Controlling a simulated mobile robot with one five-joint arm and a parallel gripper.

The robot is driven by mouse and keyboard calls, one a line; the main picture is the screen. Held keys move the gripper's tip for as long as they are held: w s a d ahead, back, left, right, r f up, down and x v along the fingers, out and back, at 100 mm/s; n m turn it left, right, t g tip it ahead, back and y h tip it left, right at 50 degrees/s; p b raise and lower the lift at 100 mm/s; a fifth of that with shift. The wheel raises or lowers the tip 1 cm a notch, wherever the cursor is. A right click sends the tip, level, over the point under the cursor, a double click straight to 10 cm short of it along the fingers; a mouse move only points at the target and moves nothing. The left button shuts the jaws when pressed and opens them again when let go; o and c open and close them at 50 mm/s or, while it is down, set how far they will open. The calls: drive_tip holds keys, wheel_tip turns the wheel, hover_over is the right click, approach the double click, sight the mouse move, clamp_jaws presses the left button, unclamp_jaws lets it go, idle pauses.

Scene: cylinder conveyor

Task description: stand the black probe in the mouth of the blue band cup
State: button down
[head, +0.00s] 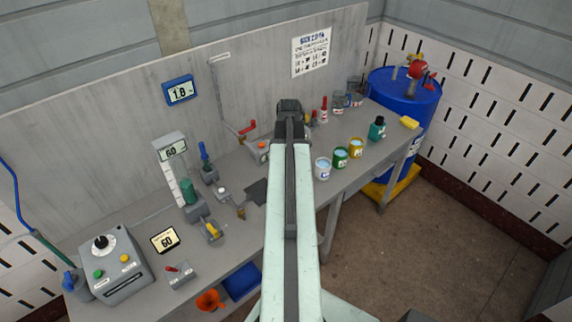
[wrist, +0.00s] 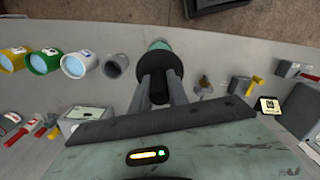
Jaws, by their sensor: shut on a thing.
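My gripper (wrist: 158,82) is shut on a black cylinder, which I take for the black probe (wrist: 160,73). Its round black end faces the wrist camera. A pale teal part shows at its far end; I cannot tell whether it belongs to the probe. The blue band cup (wrist: 75,65) stands on the bench left of my gripper in the wrist view, with a grey cup between them. In the head view the blue band cup (head: 322,168) stands just right of my arm, its mouth up. The probe and my fingers are hidden there.
The grey cup (wrist: 116,67) is close beside my gripper. A green band cup (head: 341,155) and a yellow band cup (head: 356,147) line the bench beyond the blue one. Instruments crowd the left bench.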

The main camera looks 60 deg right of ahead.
drive_tip(key=shift+s+f+b, duration=0.1)
drive_tip(key=shift+f+b, duration=2.1)
drive_tip(key=shift+f, duration=0.1)
drive_tip(key=shift+f+b, duration=3)
drive_tip(key=shift+f, duration=0.1)
drive_tip(key=shift+f+b, duration=0.75)
drive_tip(key=shift+b, duration=0.1)
drive_tip(key=shift+f, duration=0.15)
drive_tip(key=c, duration=1.2)
unclamp_jaws()
